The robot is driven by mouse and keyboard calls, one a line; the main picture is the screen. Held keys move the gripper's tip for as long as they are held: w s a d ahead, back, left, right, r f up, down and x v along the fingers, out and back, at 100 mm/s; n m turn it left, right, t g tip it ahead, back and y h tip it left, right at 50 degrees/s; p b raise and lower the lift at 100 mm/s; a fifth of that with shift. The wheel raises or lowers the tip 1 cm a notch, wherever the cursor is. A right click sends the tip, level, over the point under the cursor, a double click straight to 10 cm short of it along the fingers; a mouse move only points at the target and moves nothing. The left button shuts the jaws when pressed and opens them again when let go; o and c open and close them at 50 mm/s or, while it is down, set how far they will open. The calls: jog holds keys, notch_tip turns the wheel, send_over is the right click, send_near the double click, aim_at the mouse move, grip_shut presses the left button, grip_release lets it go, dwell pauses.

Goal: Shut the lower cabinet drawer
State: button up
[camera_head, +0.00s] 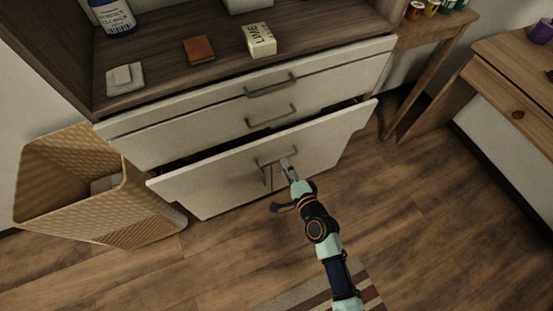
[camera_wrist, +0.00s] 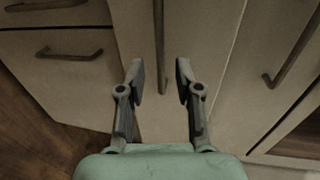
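The lower drawer (camera_head: 210,185) of the pale cabinet is pulled out, with a dark gap above its front. Its dark bar handle (camera_head: 258,163) is near the middle of the front. My gripper (camera_head: 287,168) is close to that handle, at its right end; I cannot tell whether they touch. In the wrist view my gripper (camera_wrist: 160,78) is open, with nothing held between the fingers. A dark upright bar handle (camera_wrist: 160,40) shows beyond the fingertips, against a pale panel.
The upper drawer (camera_head: 190,110) and middle drawer (camera_head: 200,137) are above. A wicker basket (camera_head: 60,195) stands left of the lower drawer. A carton (camera_head: 259,40), a brown block (camera_head: 199,50) and a bottle (camera_head: 115,17) are on the cabinet. Wooden floor (camera_head: 420,220) is free at right.

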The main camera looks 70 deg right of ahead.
jog(key=x, duration=0.4)
jog(key=shift+w+d+b, duration=0.2)
jog(key=shift+w+b, duration=0.05)
jog(key=shift+b, duration=0.05)
grip_shut()
jog(key=shift+d, duration=0.1)
